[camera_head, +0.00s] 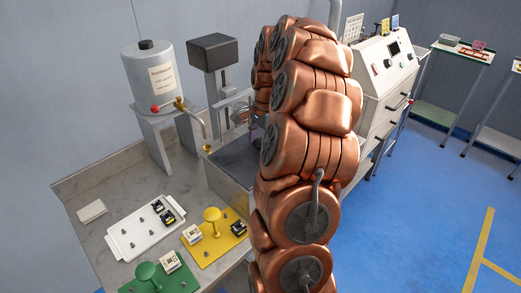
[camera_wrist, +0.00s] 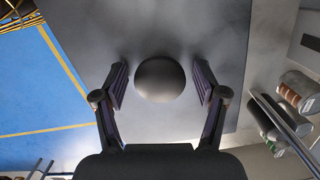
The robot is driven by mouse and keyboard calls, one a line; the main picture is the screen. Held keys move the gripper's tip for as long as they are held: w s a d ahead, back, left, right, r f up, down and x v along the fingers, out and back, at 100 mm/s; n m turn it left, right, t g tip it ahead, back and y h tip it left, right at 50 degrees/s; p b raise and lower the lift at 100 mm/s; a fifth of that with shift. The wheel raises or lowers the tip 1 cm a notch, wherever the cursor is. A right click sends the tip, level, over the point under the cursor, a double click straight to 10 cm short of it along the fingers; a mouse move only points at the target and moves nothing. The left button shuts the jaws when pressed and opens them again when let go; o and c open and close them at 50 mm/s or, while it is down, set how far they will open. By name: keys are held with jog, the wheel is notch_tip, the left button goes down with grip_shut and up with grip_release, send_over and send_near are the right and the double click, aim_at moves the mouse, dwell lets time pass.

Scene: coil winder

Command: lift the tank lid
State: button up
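The tank lid (camera_wrist: 205,40) is a flat grey plate filling the middle of the wrist view, with a dark round knob (camera_wrist: 160,78) on it. My gripper (camera_wrist: 162,84) is open, one finger on each side of the knob, with a visible gap on both sides. I cannot tell how far above the lid the fingertips are. In the head view, a dark flat top (camera_head: 232,158) of a box-shaped tank shows at the bench's right end, partly behind my copper arm.
A grey cylinder with a brass tap (camera_head: 150,75) stands on a bracket at the back left. A white tray (camera_head: 145,228), yellow plate (camera_head: 215,250) and green plate (camera_head: 160,278) lie on the bench. A control cabinet (camera_head: 385,68) stands right of my arm. Blue floor (camera_head: 430,200) is open at right.

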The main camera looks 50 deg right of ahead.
grip_shut()
dwell(0.4)
jog(key=shift+r, duration=0.1)
